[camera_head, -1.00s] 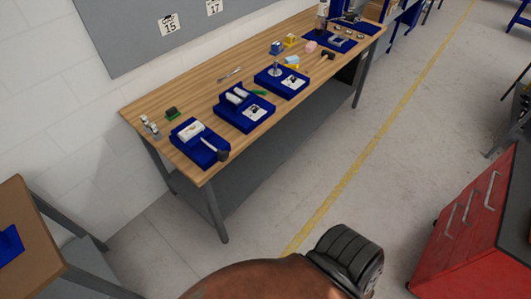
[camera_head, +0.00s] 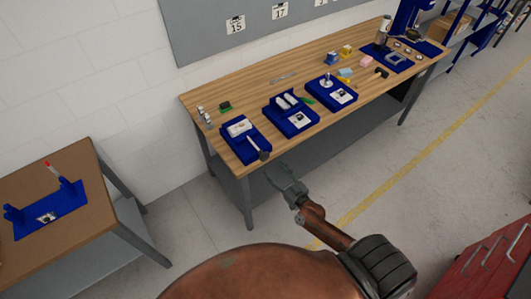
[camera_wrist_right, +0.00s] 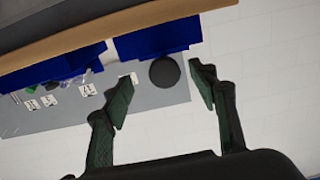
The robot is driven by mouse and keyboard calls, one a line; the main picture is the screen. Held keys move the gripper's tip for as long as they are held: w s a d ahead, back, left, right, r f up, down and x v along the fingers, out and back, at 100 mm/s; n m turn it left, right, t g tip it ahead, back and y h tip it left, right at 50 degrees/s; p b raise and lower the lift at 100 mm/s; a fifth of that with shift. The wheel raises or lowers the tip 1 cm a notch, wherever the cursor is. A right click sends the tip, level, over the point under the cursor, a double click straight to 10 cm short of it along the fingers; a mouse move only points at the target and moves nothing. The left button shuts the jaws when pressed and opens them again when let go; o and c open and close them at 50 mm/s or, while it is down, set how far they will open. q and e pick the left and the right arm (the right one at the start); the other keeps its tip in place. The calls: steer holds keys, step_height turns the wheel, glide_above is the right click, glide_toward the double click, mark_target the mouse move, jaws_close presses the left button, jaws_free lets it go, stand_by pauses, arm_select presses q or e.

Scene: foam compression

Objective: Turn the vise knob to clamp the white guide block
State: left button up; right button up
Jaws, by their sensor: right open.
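The white guide block (camera_head: 239,128) lies in the nearest blue tray (camera_head: 229,141) at the left end of the wooden bench. A rod runs from near it to a dark round vise knob (camera_head: 263,155) at the tray's front edge. My right gripper (camera_head: 281,174) is below and in front of the knob, apart from it. In the right wrist view the right gripper (camera_wrist_right: 161,85) is open and empty. The dark round knob (camera_wrist_right: 165,71) shows beyond and between its fingertips. The white block cannot be made out there. My left gripper is not in view.
The bench (camera_head: 255,86) also bears several blue trays, including one with white cylinders (camera_head: 292,119). A brown side table (camera_head: 95,215) with a blue fixture stands left. A red cabinet (camera_head: 490,265) stands at the lower right. The floor before the bench is clear.

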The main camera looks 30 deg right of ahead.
mark_target(266, 158)
steer(key=shift+w+a+r, duration=0.25)
steer(key=shift+w+r, duration=0.5)
steer(key=shift+r, duration=0.25)
steer(key=w, duration=0.5)
steer(key=shift+w+a+f, duration=0.1)
steer(key=shift+f, duration=0.05)
steer(key=shift+w+a, duration=0.1)
steer(key=shift+w, duration=0.65)
steer(key=shift+c, duration=0.3)
steer(key=c, duration=1.1)
